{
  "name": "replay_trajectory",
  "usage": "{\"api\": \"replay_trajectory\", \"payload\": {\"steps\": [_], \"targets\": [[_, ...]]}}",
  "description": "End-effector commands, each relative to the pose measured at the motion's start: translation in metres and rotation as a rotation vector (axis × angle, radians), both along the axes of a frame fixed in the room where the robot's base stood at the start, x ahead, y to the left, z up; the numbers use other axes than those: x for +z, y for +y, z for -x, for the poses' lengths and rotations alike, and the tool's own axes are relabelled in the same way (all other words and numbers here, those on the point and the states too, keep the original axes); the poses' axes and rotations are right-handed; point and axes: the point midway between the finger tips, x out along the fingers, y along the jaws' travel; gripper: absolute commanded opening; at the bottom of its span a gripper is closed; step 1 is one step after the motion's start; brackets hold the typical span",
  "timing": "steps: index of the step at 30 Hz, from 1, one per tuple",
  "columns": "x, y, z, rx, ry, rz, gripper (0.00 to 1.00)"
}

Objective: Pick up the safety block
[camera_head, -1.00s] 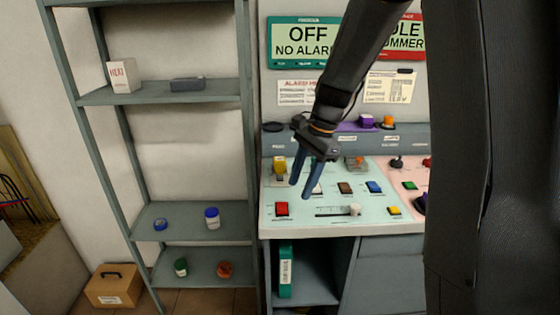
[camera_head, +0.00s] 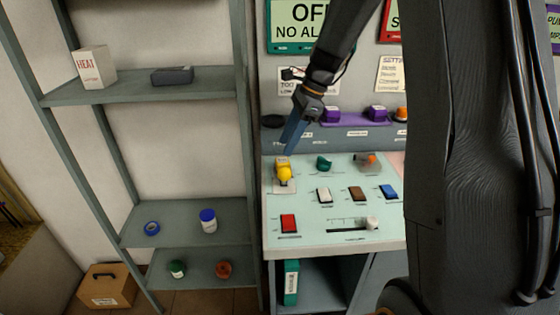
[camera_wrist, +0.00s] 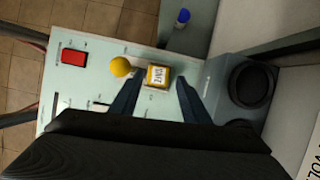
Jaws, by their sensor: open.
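The safety block is most likely the small yellow block (camera_head: 280,161) with a white label at the back left of the console. In the wrist view this block (camera_wrist: 158,76) lies between my two fingers, beside a yellow ball knob (camera_wrist: 120,66). My gripper (camera_head: 291,139) points down just above the block, its fingers overlapping in the head view. In the wrist view my gripper (camera_wrist: 156,84) is open, with one finger on each side of the block and gaps showing. Contact cannot be made out. The knob (camera_head: 285,174) sits in front of the block.
The console (camera_head: 300,215) carries a red button (camera_head: 288,223), a green knob (camera_head: 324,162), rocker switches and a slider (camera_head: 372,223). A dark round fixture (camera_wrist: 250,83) stands close to the right finger. Purple parts (camera_head: 330,115) stand on the ledge behind. Shelves (camera_head: 180,220) are at left.

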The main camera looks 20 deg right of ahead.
Motion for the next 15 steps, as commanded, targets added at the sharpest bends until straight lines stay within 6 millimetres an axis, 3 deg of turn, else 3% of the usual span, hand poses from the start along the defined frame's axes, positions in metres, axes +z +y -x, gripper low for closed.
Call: {"api": "replay_trajectory", "payload": {"steps": [15], "targets": [[-0.055, 0.009, 0.002, -0.009, 0.005, -0.001, 0.42]]}}
